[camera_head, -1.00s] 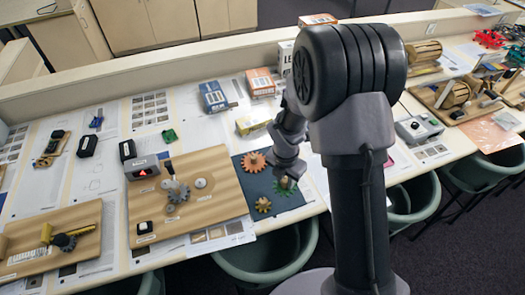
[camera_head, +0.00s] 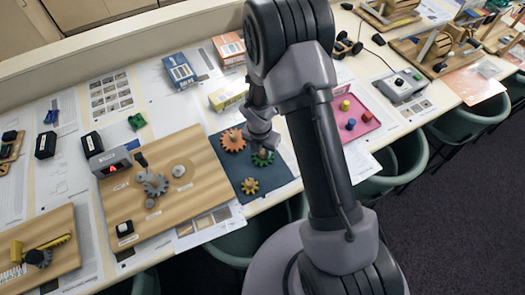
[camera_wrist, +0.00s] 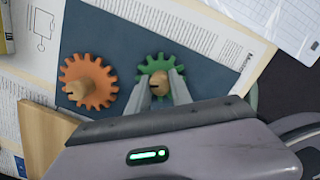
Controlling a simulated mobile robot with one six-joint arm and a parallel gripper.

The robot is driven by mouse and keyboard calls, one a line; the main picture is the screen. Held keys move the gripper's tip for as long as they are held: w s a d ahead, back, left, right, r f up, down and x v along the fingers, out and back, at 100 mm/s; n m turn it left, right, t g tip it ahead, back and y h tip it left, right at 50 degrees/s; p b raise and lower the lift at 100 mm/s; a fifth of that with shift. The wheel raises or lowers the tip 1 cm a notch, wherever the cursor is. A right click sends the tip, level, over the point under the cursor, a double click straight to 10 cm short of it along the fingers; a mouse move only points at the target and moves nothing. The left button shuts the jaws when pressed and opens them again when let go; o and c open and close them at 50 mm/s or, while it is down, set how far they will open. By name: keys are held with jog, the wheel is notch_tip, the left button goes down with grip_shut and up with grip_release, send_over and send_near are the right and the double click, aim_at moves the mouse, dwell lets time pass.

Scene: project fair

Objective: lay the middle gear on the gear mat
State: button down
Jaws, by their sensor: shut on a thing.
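The dark blue gear mat (camera_head: 282,178) lies on the table right of a wooden board. It also shows in the wrist view (camera_wrist: 115,40). A green gear (camera_wrist: 152,65) with a wooden knob is at the mat's right side; it also shows in the head view (camera_head: 264,160). My gripper (camera_wrist: 161,92) points down at it, its fingers on either side of the knob and shut on it. The green gear looks flat on the mat or very close to it; I cannot tell which. A larger orange gear (camera_head: 232,142) and a smaller yellow gear (camera_head: 250,186) lie on the mat.
The wooden board (camera_head: 205,193) with a grey gear (camera_head: 155,185) stands left of the mat. A yellow box (camera_head: 228,97) and a blue box (camera_head: 180,71) are behind. A pink tray (camera_head: 357,125) with pegs is to the right. Green chairs (camera_head: 405,155) line the front edge.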

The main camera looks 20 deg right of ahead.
jog(key=shift+f, duration=0.1)
jog(key=c, duration=1.2)
grip_release()
jog(key=shift+o, duration=0.2)
